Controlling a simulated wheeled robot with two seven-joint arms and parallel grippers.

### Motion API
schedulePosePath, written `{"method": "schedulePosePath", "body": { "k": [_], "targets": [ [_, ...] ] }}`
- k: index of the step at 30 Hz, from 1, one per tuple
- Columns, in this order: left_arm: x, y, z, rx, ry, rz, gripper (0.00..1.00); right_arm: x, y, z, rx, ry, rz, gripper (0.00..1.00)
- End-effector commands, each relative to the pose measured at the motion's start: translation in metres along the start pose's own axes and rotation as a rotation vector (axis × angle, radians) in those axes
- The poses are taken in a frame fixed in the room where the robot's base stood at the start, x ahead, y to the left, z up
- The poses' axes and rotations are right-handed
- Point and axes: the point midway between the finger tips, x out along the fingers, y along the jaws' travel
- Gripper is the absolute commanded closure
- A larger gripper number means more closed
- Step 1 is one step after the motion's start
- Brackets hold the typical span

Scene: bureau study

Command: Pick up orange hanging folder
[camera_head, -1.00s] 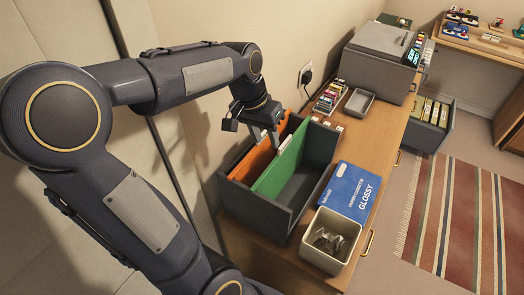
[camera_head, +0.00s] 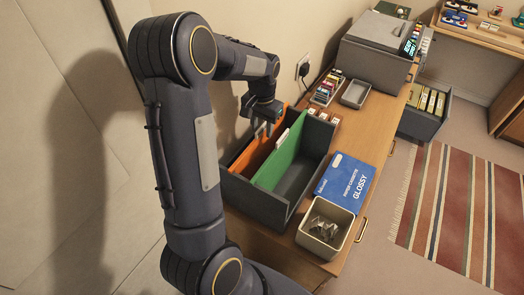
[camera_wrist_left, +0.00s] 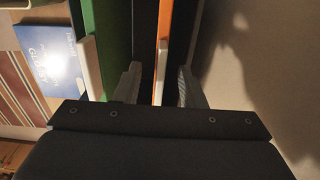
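The orange hanging folder (camera_head: 249,153) stands upright in the dark grey open file box (camera_head: 254,203), along its wall side. A green folder (camera_head: 279,160) with a white tab stands beside it. My left gripper (camera_head: 263,130) points down over the far part of the orange folder. In the left wrist view, its two fingers (camera_wrist_left: 161,86) are apart, with the orange folder's edge (camera_wrist_left: 165,25) and a white strip between them. Gaps show on both sides, so the gripper is open. My right gripper is not in view.
The box stands on a wooden cabinet close to the wall. A blue glossy paper pack (camera_head: 345,183) and a bin (camera_head: 325,227) with dark contents stand beside it. A grey tray (camera_head: 355,94) and a printer (camera_head: 374,52) are farther back.

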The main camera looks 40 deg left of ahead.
Motion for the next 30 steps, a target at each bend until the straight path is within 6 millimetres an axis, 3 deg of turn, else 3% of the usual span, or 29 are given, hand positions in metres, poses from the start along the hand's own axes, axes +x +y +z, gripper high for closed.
{"method": "schedulePosePath", "body": {
  "k": [9, 17, 30],
  "targets": [
    [0.0060, 0.0000, 0.0001, 0.000, 0.001, 0.000, 0.65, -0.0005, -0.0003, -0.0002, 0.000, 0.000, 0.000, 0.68],
    [0.0057, 0.0000, 0.0000, 0.000, 0.002, 0.000, 0.99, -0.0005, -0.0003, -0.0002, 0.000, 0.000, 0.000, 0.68],
    [0.0050, 0.0001, -0.0003, 0.000, 0.003, 0.000, 1.00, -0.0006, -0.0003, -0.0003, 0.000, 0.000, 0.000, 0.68]
  ]
}}
